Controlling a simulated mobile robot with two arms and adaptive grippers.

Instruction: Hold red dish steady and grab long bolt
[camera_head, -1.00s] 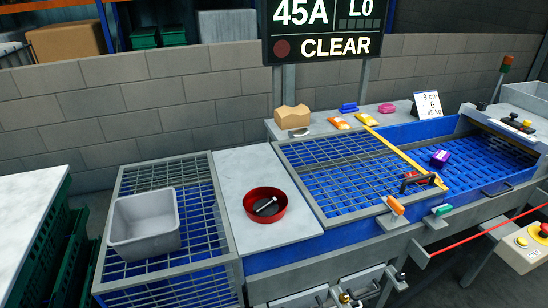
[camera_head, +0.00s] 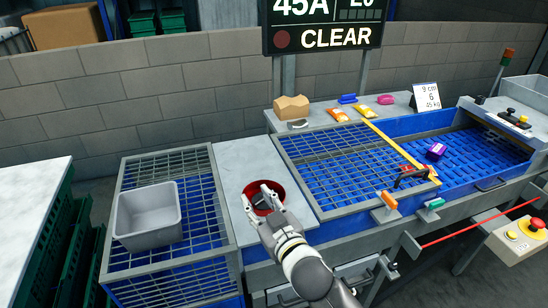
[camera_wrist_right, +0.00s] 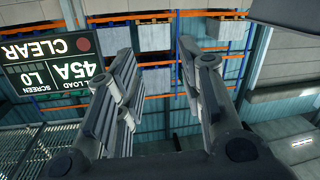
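The red dish (camera_head: 281,189) stands on the pale worktop between the two blue grated sections. My right gripper (camera_head: 262,196) is over the near part of the dish and hides much of its inside. Its fingers are spread apart. In the right wrist view the fingers of the right gripper (camera_wrist_right: 155,85) are open with nothing between them; the camera faces the wall and sign, not the dish. The long bolt is hidden in the head view now; it lay in the dish earlier. My left gripper is not in view.
A grey bin (camera_head: 148,218) stands on the left grate. The worktop (camera_head: 235,160) is bare around the dish. A cardboard-coloured block (camera_head: 292,107), orange packets (camera_head: 338,114) and a sign card (camera_head: 425,97) are on the back ledge. A purple pack (camera_head: 435,151) lies on the right blue grid.

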